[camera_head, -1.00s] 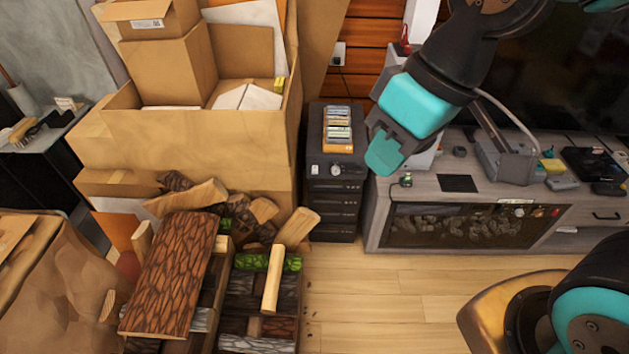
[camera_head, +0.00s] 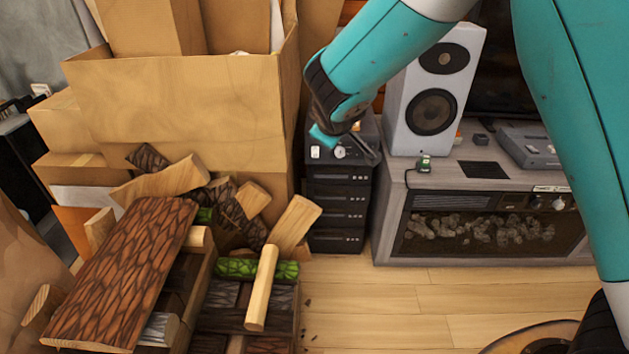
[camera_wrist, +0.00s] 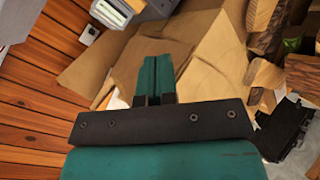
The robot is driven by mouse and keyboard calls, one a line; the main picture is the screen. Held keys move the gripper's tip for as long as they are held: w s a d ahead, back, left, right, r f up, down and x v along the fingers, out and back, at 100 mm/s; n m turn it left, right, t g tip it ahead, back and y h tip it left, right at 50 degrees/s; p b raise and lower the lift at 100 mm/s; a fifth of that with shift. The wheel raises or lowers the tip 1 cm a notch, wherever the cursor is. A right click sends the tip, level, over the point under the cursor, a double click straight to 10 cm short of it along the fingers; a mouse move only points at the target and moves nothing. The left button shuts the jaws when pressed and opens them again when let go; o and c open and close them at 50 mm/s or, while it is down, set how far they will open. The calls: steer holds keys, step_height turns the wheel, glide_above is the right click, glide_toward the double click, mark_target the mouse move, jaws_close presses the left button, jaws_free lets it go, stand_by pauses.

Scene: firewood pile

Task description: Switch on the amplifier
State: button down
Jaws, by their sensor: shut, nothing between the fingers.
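The black amplifier (camera_head: 358,171) appears to be the top unit of a dark stack between the cardboard boxes and the TV stand. A small light switch (camera_head: 315,152) and a round silver knob (camera_head: 340,152) show on its front. My gripper (camera_head: 322,136) is in front of the upper part of the unit, its teal tip just above the switch and knob. I cannot tell whether it touches. My arm hides most of the unit's top. In the wrist view my gripper's teal fingers (camera_wrist: 154,75) are shut together and empty, with cardboard behind them. The switch is not visible there.
Tall cardboard boxes (camera_head: 180,110) stand close on the left, with a firewood pile (camera_head: 130,265) in front. The TV stand (camera_head: 390,235) with a white speaker (camera_head: 432,95) is close on the right. The wooden floor (camera_head: 400,305) in front is partly clear.

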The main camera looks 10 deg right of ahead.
mark_target(315, 157)
steer(key=w+a+f+n+t+h+b, duration=0.1)
steer(key=w+f+n+t+b, duration=0.2)
steer(key=f+b, duration=0.4)
steer(key=w+a+f+n+t+h+b, duration=0.1)
steer(key=w+f+n+t+b, duration=0.2)
steer(key=f, duration=1.1)
steer(key=w+b, duration=0.2)
steer(key=b, duration=0.2)
steer(key=shift+a+b, duration=0.35)
steer(key=b+x, duration=0.5)
steer(key=x, duration=0.8)
steer(key=shift+w+d+f, duration=0.1)
steer(key=shift+f, duration=0.1)
steer(key=shift+w+d+r+b, duration=0.1)
steer(key=shift+w+b, duration=0.25)
steer(key=shift+w, duration=0.05)
